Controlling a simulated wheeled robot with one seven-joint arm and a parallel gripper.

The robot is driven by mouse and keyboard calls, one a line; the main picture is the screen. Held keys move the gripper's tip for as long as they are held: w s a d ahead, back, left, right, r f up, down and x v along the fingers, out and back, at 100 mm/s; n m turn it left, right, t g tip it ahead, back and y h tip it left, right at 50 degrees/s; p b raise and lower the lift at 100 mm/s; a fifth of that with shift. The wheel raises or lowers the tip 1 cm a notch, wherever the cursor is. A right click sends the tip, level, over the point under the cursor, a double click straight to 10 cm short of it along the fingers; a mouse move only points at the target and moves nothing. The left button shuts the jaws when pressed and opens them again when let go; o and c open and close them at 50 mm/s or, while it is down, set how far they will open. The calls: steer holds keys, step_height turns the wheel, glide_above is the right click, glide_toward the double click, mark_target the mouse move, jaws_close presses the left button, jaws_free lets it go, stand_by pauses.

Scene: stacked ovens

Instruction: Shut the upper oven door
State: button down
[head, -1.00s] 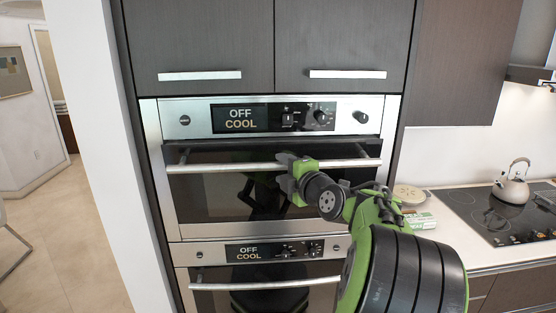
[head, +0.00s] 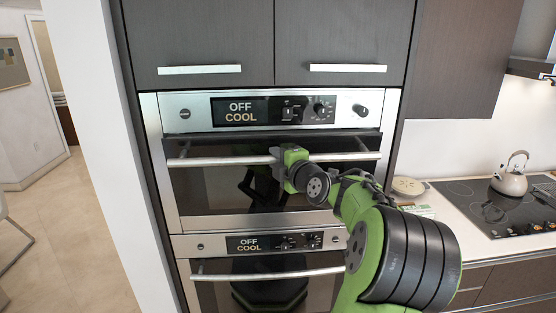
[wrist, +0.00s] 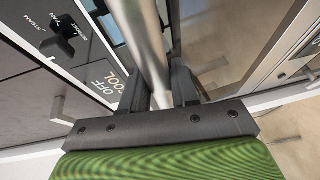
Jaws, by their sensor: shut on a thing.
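The upper oven door (head: 220,190) is a dark glass panel with a steel frame. It is nearly upright, with its top edge tilted slightly out and a dark gap under the control panel (head: 270,110). Its handle (head: 215,161) is a horizontal steel bar along the top. My gripper (head: 277,159) is at the middle of this bar. In the wrist view the handle (wrist: 146,40) passes between the two dark fingers (wrist: 160,92), which are shut on it. The fingertips are partly hidden by the gripper body in the head view.
The lower oven (head: 270,270) is directly below, with its own handle (head: 255,275). Dark cabinets (head: 200,40) are above. A counter with a cooktop (head: 490,205), kettle (head: 511,178) and round dish (head: 409,187) is at the right. Open floor (head: 70,220) is at the left.

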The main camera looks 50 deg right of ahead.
steer(key=shift+w+d+r+g, duration=0.25)
steer(key=shift+w+d, duration=0.15)
steer(key=shift+d, duration=0.1)
steer(key=shift+w+d+r+g, duration=0.15)
steer(key=shift+w+d+r, duration=0.05)
steer(key=shift+w+d, duration=0.25)
steer(key=c, duration=1.3)
jaws_free()
steer(key=shift+d, duration=0.1)
steer(key=o, duration=0.3)
steer(key=shift+w+d+f, duration=0.1)
steer(key=shift+o, duration=0.2)
steer(key=b+v, duration=0.4)
steer(key=v, duration=1.2)
steer(key=shift+d, duration=0.25)
